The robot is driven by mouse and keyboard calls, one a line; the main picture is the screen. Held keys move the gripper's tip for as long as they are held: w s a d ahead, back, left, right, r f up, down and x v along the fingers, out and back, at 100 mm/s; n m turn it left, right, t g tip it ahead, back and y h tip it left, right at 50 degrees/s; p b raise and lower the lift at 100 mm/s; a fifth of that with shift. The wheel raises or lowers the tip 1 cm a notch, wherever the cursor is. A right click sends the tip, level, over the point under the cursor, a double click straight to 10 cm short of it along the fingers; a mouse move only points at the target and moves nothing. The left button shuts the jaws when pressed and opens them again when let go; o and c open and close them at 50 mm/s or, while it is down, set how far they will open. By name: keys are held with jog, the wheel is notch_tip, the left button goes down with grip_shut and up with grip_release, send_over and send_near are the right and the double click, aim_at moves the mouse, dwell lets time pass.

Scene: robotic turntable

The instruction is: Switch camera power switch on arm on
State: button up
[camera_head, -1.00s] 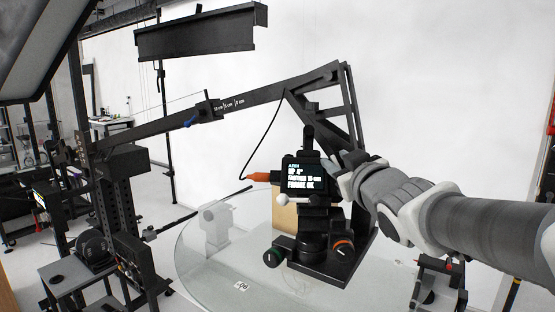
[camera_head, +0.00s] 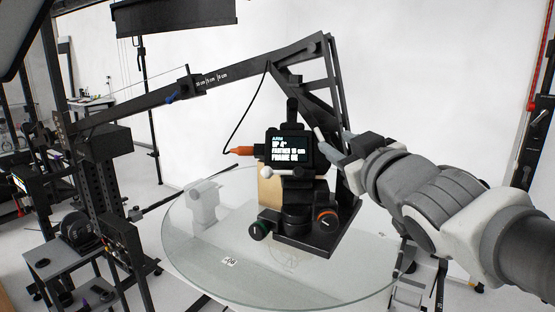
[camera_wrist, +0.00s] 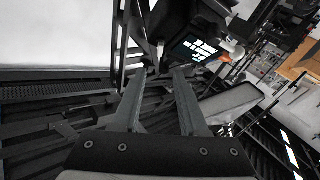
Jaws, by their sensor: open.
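The black camera (camera_head: 290,150) with a lit text screen stands on a black mount, at the end of the long black arm (camera_head: 230,85). Its screen also shows at the upper middle of the wrist view (camera_wrist: 195,48). I cannot make out the power switch or its position. A small white round knob (camera_head: 269,174) sits below the screen's left corner. My gripper (camera_head: 322,140) is just right of the camera in the head view and partly overlaps the arm's frame. In the wrist view my gripper (camera_wrist: 158,85) has its two fingers apart, with nothing between them.
The round glass turntable (camera_head: 205,250) lies below the camera. An orange plug (camera_head: 240,151) with a black cable is left of the camera. A black stand (camera_head: 105,190) with equipment is at left.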

jog(key=s+d, duration=0.1)
jog(key=s, duration=0.8)
jog(key=shift+d, duration=0.15)
jog(key=shift+r, duration=0.1)
jog(key=s+a+f+m+g+h, duration=0.1)
jog(key=s+f+m+g, duration=0.2)
jog(key=f+g, duration=0.3)
jog(key=s+a+f+m+g+h, duration=0.1)
jog(key=s+f+g, duration=0.4)
jog(key=f, duration=1.1)
jog(key=shift+s+m+g+b, duration=0.35)
jog(key=shift+m+g+b, duration=0.15)
jog(key=shift+m, duration=0.4)
